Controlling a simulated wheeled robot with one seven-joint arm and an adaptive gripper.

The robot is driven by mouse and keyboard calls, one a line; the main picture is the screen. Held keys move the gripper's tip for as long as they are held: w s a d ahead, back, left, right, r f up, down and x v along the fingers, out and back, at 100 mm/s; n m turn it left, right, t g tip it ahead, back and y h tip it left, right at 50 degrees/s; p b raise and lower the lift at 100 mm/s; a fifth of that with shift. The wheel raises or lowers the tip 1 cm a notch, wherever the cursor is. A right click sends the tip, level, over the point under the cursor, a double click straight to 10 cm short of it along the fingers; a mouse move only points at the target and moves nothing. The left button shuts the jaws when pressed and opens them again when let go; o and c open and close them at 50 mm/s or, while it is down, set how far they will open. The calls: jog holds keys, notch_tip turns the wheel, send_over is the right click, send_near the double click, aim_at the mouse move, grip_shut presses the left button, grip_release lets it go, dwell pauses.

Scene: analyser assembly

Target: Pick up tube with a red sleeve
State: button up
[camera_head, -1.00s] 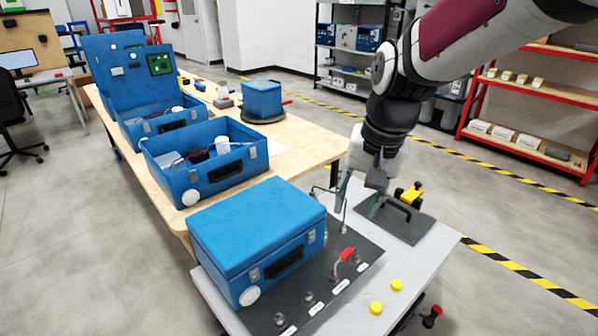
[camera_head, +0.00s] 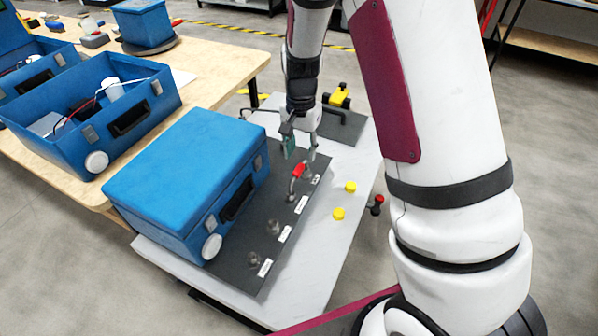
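The tube with a red sleeve (camera_head: 298,172) is a small bent metal tube standing on the dark grey plate (camera_head: 240,278), in front of the closed blue case's right end. My gripper (camera_head: 301,153) points down just above and behind the red sleeve in the picture. Its two fingers are apart and nothing shows between them. I cannot tell whether a fingertip touches the sleeve.
The closed blue case (camera_head: 180,165) stands close on the left. Metal fittings and white labels (camera_head: 285,234) line the plate. Two yellow caps (camera_head: 350,187) lie on the pale tabletop (camera_head: 318,235). A yellow part (camera_head: 340,97) sits by another dark plate behind. Open blue cases stand further left.

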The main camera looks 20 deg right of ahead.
aim_at(298, 168)
jog(key=f, duration=0.8)
jog(key=shift+a+f+b, duration=0.3)
jog(key=shift+f, duration=0.05)
grip_shut()
